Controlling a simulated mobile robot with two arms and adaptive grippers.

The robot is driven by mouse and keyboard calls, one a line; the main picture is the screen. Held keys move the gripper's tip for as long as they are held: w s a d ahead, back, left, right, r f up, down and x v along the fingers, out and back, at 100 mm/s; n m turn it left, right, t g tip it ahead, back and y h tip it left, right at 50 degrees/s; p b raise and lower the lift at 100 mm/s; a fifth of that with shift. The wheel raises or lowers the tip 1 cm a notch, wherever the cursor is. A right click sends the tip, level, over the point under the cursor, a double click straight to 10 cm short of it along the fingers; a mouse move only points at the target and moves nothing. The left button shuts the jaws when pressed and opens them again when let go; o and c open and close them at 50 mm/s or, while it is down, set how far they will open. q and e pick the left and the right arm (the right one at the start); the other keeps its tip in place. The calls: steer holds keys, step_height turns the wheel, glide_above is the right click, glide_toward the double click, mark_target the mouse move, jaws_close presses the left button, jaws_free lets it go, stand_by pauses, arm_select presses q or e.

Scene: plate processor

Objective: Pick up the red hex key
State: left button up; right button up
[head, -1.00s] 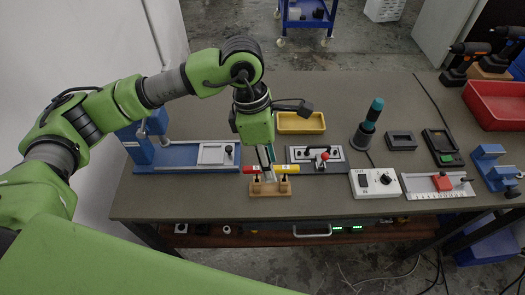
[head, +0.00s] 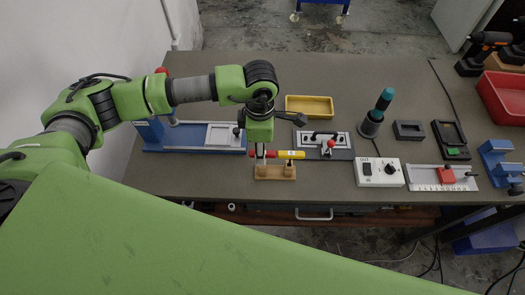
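A small wooden holder (head: 275,172) stands near the front edge of the table. A red handle (head: 271,154), apparently the red hex key, and a yellow handle (head: 292,155) lie end to end across its top. My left gripper (head: 260,154) points down from above at the red handle's left part. Its fingers overlap the red handle and hide some of it. The fingers are too small and covered to tell whether they grip it. My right gripper is not in view.
Left of the holder is a blue fixture (head: 190,150). Right of it are a plate with a red-knobbed clamp (head: 340,153) and a white control box (head: 380,172). A yellow tray (head: 309,105) lies behind. Bare tabletop is free at the back.

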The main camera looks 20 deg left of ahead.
arm_select(q)
steer(key=shift+d+f+p, duration=0.2)
steer(key=shift+f+p, duration=0.2)
steer(key=shift+f, duration=1.3)
jaws_close()
steer(key=shift+r, duration=0.15)
